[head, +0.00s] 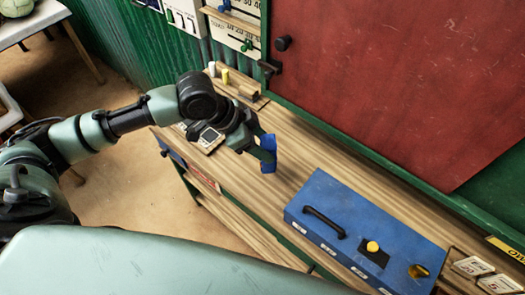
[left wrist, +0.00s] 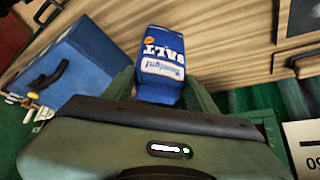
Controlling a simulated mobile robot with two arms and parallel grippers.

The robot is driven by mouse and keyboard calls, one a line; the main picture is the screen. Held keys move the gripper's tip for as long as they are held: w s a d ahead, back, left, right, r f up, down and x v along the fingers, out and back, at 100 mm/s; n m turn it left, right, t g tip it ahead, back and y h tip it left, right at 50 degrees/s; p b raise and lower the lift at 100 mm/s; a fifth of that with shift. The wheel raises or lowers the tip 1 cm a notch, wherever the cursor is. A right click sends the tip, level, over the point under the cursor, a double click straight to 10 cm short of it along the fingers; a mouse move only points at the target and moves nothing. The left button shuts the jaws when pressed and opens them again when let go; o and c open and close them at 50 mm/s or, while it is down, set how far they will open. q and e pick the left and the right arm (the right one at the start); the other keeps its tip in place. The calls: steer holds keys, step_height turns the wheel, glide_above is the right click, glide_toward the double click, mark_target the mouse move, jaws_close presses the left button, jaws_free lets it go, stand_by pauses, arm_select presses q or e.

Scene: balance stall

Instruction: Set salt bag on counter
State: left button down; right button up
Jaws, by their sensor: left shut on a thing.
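The salt bag is blue with a white "SALT" label; it shows clearly in the left wrist view (left wrist: 163,60). In the head view only blue parts of the bag (head: 268,167) show at my left gripper (head: 262,152). That gripper is shut on the bag, with a green finger on each side of it in the wrist view. The bag is over the wooden counter (head: 300,150). I cannot tell whether its base touches the wood. My right gripper is not in view.
A blue box (head: 330,200) with a black handle and yellow knob stands on the counter to the right. Price cards (head: 473,266) lie beyond it. A small device (head: 208,138) is left of the gripper. A red board (head: 390,80) rises behind. Bare wood lies between gripper and box.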

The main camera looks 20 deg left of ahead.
arm_select(q)
steer(key=shift+f, duration=0.4)
step_height(320, 180, down, 4)
steer(key=shift+r+p, duration=0.2)
steer(key=shift+p, duration=0.1)
steer(key=shift+c, duration=2.3)
jaws_free()
steer(key=shift+s+f, duration=0.1)
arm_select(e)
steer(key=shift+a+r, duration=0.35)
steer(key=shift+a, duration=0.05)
arm_select(q)
steer(key=b+v, duration=0.1)
steer(key=v, duration=1.1)
steer(key=shift+b, duration=0.35)
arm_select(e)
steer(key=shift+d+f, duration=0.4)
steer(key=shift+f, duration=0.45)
